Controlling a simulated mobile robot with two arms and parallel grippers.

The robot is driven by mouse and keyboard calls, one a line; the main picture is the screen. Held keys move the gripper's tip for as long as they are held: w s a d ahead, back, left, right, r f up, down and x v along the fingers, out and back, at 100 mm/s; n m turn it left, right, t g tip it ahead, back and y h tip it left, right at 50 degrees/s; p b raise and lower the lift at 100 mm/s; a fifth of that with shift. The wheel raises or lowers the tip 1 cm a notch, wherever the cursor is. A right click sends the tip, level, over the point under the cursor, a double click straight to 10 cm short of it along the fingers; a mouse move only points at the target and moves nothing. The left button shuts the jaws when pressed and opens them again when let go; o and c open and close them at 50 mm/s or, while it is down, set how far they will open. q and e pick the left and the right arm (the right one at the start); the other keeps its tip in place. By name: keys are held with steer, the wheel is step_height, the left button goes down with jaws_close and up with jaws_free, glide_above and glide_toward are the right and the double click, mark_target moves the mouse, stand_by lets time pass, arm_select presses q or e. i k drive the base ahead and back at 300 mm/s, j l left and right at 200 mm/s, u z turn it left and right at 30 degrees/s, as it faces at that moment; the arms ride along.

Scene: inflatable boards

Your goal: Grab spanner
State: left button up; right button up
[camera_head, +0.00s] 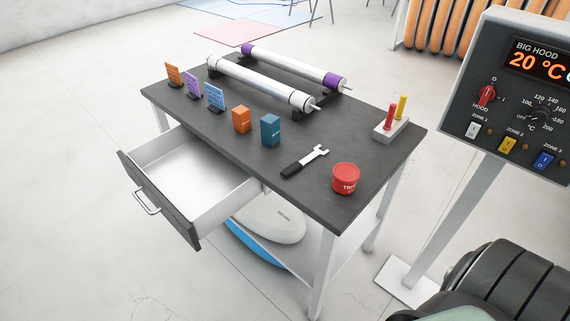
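The spanner (306,162) lies flat on the dark table top, near its front edge. It has a black handle and a bright metal open-ended head pointing to the back right. It lies just left of a red tub (346,178), apart from it, and nothing covers it. Neither of my grippers is in view.
The table (225,125) also holds two rollers (262,82), orange (241,120) and blue (270,130) boxes, small upright cards (192,84) and a white block (391,129) with red and yellow pegs. An empty drawer (190,182) stands open. A control panel (520,95) stands at right.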

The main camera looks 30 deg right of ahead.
mark_target(294, 166)
steer(key=i+j+z, duration=0.1)
steer(key=z, duration=0.9)
steer(key=i+j+z, duration=0.25)
steer(key=j+z, duration=0.25)
steer(key=j, duration=0.2)
steer(key=i+j+z, duration=0.1)
steer(key=j+z, duration=0.15)
steer(key=j, duration=0.15)
steer(key=j+z, duration=0.25)
steer(key=j, duration=0.15)
